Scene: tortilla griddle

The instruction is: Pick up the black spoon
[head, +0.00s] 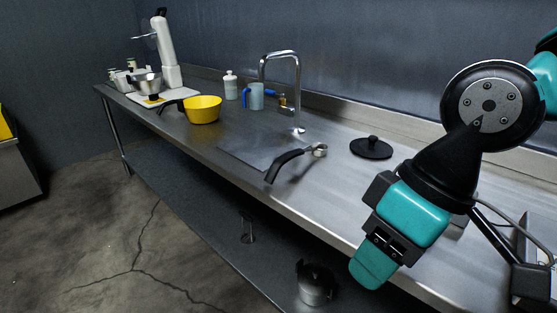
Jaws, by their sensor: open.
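A black-handled spoon (284,164) lies on the steel counter near the sink, close to the front edge. A small metal round part shows at the far end of its handle. My gripper (373,266) is at the right, in front of the counter's edge, pointing down and to the left. It is apart from the spoon, which lies to its upper left. Its fingers are seen mostly from one side, so the gap between them is hidden. It is open, and nothing is seen in it.
A black round lid (371,149) lies on the counter behind my gripper. A tap (297,90) stands at the sink. A yellow pan (202,110), a blue-handled mug (256,97), a white bottle (230,85) and a mixer (168,55) stand farther left. A pot (314,284) is on the lower shelf.

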